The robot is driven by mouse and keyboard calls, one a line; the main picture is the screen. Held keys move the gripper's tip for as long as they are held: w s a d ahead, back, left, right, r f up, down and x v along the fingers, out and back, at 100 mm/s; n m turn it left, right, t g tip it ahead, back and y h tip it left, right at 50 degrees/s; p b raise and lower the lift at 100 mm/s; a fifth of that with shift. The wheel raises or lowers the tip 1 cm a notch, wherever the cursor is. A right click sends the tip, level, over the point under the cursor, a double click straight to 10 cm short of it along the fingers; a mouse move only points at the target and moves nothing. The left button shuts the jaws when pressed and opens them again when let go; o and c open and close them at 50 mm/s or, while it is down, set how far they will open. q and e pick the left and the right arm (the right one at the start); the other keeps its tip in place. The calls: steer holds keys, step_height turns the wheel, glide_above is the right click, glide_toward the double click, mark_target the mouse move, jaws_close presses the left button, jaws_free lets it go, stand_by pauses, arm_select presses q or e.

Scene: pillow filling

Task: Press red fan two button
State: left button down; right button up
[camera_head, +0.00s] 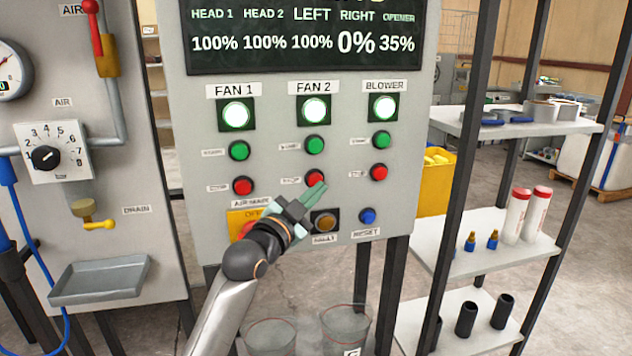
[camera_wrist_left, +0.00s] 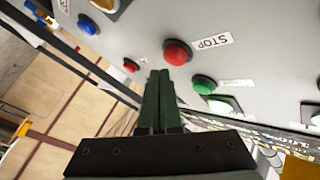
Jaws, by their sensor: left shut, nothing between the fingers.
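The red FAN 2 button (camera_head: 314,176) sits below the green FAN 2 button (camera_head: 315,145) on the grey control panel (camera_head: 275,165). It also shows in the left wrist view as the large red button (camera_wrist_left: 177,52) beside a STOP label. My left gripper (camera_head: 321,187) is shut and empty, its green fingertips just below and right of the red button in the head view. In the left wrist view the fingertips (camera_wrist_left: 160,74) show close to the red button. I cannot tell whether they touch the panel. My right gripper is not in view.
The FAN 2 light (camera_head: 313,110) glows white. Red FAN 1 button (camera_head: 243,186) and red BLOWER button (camera_head: 379,172) flank the column. An amber button (camera_head: 324,223) and blue RESET button (camera_head: 367,216) lie below. A shelf rack (camera_head: 480,262) stands at right.

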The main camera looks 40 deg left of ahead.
arm_select(q)
steer(key=shift+w+a, duration=0.1)
steer(key=shift+a, duration=0.05)
stand_by(0.5)
steer(key=shift+w+a, duration=0.15)
steer(key=shift+a, duration=0.05)
steer(key=shift+w+a, duration=0.35)
steer(key=shift+a, duration=0.05)
stand_by(0.8)
steer(key=shift+s+d+p, duration=0.1)
steer(key=shift+d+p, duration=0.05)
steer(key=shift+p, duration=0.2)
steer(key=shift+s+d+p, duration=0.35)
steer(key=shift+s+d, duration=0.2)
steer(key=shift+d, duration=0.1)
